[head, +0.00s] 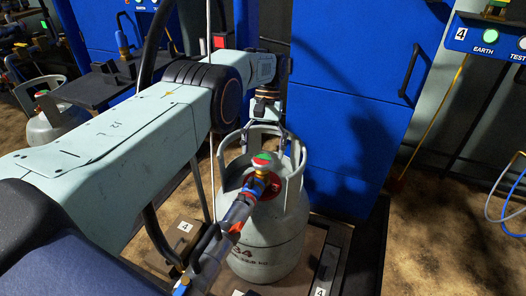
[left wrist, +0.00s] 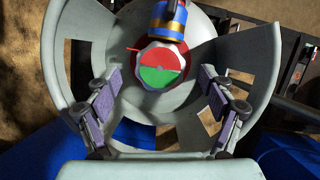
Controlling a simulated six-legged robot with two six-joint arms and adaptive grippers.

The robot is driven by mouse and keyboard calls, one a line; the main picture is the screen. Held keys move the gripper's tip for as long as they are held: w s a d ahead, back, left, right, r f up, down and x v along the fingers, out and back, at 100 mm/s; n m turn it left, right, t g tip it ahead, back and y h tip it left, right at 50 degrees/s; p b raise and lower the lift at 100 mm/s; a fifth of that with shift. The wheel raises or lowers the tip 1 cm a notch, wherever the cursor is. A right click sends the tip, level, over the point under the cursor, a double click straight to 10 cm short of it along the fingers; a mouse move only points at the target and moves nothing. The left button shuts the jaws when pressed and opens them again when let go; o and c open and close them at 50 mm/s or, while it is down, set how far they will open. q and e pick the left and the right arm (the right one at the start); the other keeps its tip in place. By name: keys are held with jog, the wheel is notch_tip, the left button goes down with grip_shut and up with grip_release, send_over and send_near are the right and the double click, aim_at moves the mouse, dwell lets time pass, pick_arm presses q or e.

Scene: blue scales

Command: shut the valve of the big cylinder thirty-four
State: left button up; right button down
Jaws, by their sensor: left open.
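The big grey cylinder (head: 268,236) marked 34 stands upright on a scale platform (head: 318,236). Its valve knob (head: 263,160) has a red and green top and sits inside the cylinder's collar. A filling head with a hose (head: 236,215) is attached at the valve. My left gripper (head: 264,132) is at the far side of the collar, above the cylinder. In the left wrist view, the knob (left wrist: 160,66) lies ahead of and between the two spread fingers (left wrist: 162,103), which look apart from it. My right gripper is not in view.
A smaller grey cylinder (head: 52,122) stands at the left. Blue cabinets (head: 345,110) close off the back. A control box marked 4 (head: 490,38) with an EARTH light and a yellow cable is at the upper right. Bare floor (head: 440,225) is at the right.

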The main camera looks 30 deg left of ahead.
aim_at(263, 156)
pick_arm(q)
notch_tip(263, 156, up, 9)
dwell(0.3)
jog(key=shift+f, duration=0.15)
notch_tip(263, 156, down, 10)
jog(key=shift+r, duration=0.1)
dwell(0.6)
jog(key=shift+r, duration=0.1)
